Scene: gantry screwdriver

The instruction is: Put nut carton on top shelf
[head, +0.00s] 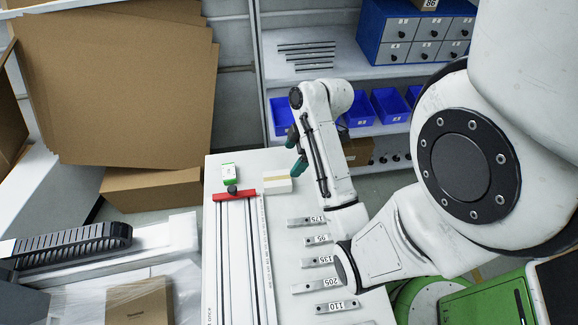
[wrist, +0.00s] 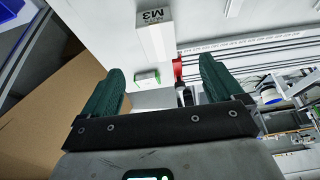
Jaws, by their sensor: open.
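The nut carton appears to be the small white box (head: 278,185) with a tan strip, standing on the white table near the far end of a rail. In the wrist view the white carton (wrist: 156,40) shows an M3 label and lies beyond the fingertips. My gripper (head: 296,152) has green fingers, is open, and hangs close above and to the right of the carton, apart from it. In the wrist view my gripper (wrist: 161,75) has nothing between its fingers. The shelf (head: 345,62) behind holds several thin rods and a blue drawer cabinet (head: 412,35).
A small green-and-white box (head: 229,176) stands left of the carton, by the red end piece (head: 234,195) of the rail. Several labelled metal bars (head: 318,261) lie on the table. Blue bins (head: 388,105) sit on a lower shelf. Large cardboard sheets (head: 115,90) stand at left.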

